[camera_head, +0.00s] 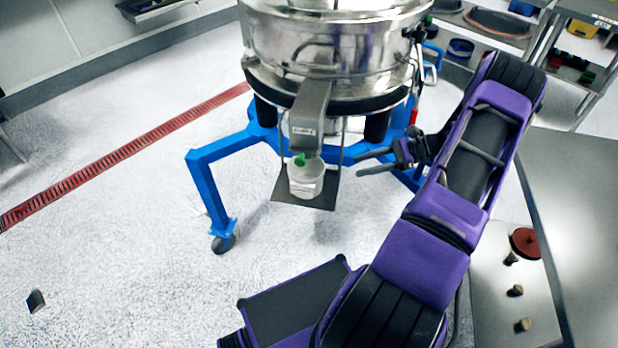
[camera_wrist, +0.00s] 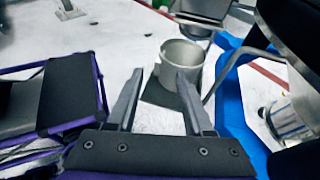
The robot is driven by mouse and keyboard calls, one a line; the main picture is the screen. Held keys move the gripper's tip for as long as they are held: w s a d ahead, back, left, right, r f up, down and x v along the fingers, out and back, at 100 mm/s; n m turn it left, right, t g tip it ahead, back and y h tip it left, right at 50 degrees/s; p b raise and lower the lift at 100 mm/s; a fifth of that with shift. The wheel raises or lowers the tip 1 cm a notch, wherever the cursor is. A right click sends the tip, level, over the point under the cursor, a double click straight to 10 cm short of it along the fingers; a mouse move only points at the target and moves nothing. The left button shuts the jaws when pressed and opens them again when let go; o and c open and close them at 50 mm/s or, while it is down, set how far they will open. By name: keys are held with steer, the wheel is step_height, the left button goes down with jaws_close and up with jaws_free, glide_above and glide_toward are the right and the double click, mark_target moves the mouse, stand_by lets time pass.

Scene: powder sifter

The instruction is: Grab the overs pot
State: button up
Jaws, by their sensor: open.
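The overs pot (camera_head: 306,182) is a pale, open-topped cup standing on a dark hanging shelf (camera_head: 288,196) under the sifter's spout (camera_head: 309,112). A small green thing shows at its rim in the head view. In the wrist view the pot (camera_wrist: 180,57) looks grey and upright, beyond my fingertips and right of their centre. My gripper (camera_head: 358,164) is open and empty, to the right of the pot with its fingers pointing at it. In the wrist view (camera_wrist: 160,75) the right fingertip overlaps the pot's lower front; I cannot tell whether it touches.
The steel sifter (camera_head: 330,50) stands over the shelf on a blue wheeled frame (camera_head: 210,180). Thin rods beside the pot hold the shelf. A steel bench (camera_head: 580,210) is at the right. The floor at left is mostly clear, with a red drain strip (camera_head: 120,155).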

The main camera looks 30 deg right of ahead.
glide_toward(300, 181)
steer(key=w+a, duration=0.1)
steer(key=a, duration=0.2)
steer(key=shift+w+a+f+b, duration=0.15)
steer(key=shift+w+a+f, duration=0.25)
steer(key=shift+a+f, duration=0.2)
steer(key=shift+w+a+f+b, duration=0.15)
steer(key=shift+w+a+f, duration=0.3)
steer(key=shift+a, duration=0.25)
steer(key=shift+w+a+f+b, duration=0.15)
steer(key=shift+w+a+f, duration=0.2)
steer(key=shift+a+f, duration=0.25)
jaws_close()
